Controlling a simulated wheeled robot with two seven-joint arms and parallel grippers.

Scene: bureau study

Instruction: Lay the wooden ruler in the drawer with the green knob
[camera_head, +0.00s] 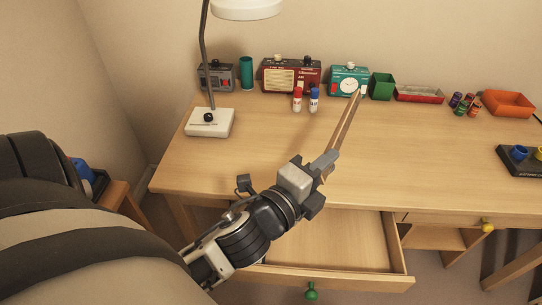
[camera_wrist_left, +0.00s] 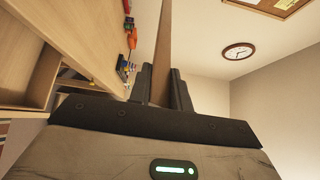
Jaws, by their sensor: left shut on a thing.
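The wooden ruler (camera_head: 346,119) is a long thin strip, held up at a slant over the desk in the head view. My left gripper (camera_head: 328,164) is shut on the ruler near its lower end. In the left wrist view the ruler (camera_wrist_left: 162,50) stands between the two fingers of the gripper (camera_wrist_left: 163,85). The drawer (camera_head: 340,237) with the green knob (camera_head: 311,291) is pulled open at the front of the desk. Its visible floor is bare, and my left arm hides its left part. My right gripper is in neither view.
The desk (camera_head: 270,150) has a clear middle. A yellow knob (camera_head: 487,227) marks another drawer, shut, at right.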

